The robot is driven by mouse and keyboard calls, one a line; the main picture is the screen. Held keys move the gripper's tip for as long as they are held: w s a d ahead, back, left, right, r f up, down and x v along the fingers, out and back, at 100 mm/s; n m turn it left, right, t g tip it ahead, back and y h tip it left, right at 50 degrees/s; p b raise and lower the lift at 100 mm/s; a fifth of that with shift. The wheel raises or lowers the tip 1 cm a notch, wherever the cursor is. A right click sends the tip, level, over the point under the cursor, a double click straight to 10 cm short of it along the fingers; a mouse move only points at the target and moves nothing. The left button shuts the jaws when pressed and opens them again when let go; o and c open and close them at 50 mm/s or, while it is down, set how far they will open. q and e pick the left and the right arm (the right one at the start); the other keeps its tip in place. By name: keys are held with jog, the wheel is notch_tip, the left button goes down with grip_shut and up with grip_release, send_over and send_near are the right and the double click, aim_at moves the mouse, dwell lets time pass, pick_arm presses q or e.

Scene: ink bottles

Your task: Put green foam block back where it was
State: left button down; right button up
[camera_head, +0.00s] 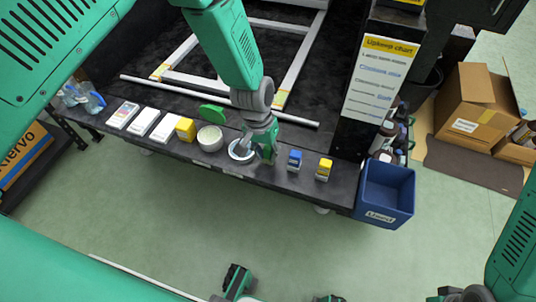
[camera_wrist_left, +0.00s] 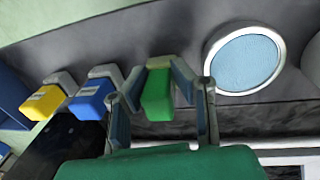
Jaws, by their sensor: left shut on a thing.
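My left gripper (camera_head: 267,154) is at the front edge of the dark bench, between a round white-rimmed dish and a blue block. In the left wrist view its two fingers (camera_wrist_left: 162,108) are on either side of the green foam block (camera_wrist_left: 157,95) and shut on it. A grey piece shows behind the green block, like those behind the blue and yellow blocks. I cannot tell whether the green block touches the bench. In the head view I cannot separate it clearly from my green gripper. My right gripper does not show.
Right of my left gripper stand a blue block (camera_head: 294,160) and a yellow block (camera_head: 324,169). The round dish (camera_wrist_left: 245,62) is close on the other side. A white bowl (camera_head: 210,138), a green lid (camera_head: 213,113) and a blue bin (camera_head: 385,193) are nearby.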

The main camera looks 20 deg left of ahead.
pick_arm(q)
jog(key=shift+a, duration=0.35)
jog(key=c, duration=1.3)
grip_release()
jog(key=shift+a, duration=0.15)
jog(key=shift+c, duration=0.2)
jog(key=shift+d+r, duration=0.15)
jog(key=shift+d, duration=0.6)
jog(key=shift+d+r, duration=0.1)
jog(key=shift+r, duration=0.1)
jog(key=shift+a+r+p, duration=0.9)
jog(key=shift+r+p, duration=1.2)
jog(key=shift+r, duration=3.65)
jog(key=s+a+f+y, duration=0.1)
jog(key=s+a+f, duration=0.6)
jog(key=s+f, duration=0.3)
jog(key=s+a, duration=0.2)
jog(key=s, duration=0.6)
jog(key=s+a+f, duration=0.1)
jog(key=s+a, duration=0.2)
jog(key=s, duration=0.6)
jog(key=shift+a+t+y, duration=0.3)
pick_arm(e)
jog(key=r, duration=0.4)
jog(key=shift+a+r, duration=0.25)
